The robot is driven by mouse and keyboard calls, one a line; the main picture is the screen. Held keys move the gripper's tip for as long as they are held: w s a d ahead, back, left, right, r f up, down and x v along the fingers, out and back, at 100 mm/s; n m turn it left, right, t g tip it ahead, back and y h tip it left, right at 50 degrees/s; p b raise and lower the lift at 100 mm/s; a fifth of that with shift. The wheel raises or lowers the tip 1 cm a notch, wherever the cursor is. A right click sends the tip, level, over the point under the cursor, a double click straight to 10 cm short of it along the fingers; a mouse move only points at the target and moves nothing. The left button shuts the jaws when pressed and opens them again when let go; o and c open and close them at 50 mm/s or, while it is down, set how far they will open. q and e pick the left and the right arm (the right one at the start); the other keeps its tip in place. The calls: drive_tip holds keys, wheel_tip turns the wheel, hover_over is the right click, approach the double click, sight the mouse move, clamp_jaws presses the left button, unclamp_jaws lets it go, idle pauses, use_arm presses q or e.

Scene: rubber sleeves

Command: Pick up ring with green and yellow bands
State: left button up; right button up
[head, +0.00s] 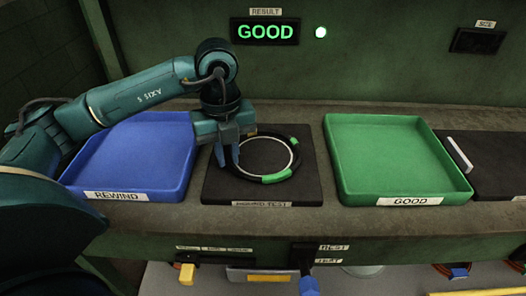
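A black ring (242,171) with green bands lies flat on a dark square pad (219,189) in the middle of the bench. One green band is at its front and another at its upper right; I see no yellow band. My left gripper (228,157) points down at the ring's left side, its two blue fingers slightly apart. The gripper covers part of the ring's left edge, and I cannot tell whether the fingers touch it. My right gripper is not in view.
An empty blue tray (128,182) labelled REWIND stands left of the pad. An empty green tray (392,160) labelled GOOD stands to the right. A lit display (265,31) on the back wall reads GOOD. Another dark pad (491,164) is at the far right.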

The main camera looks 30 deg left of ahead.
use_arm(q)
clamp_jaws()
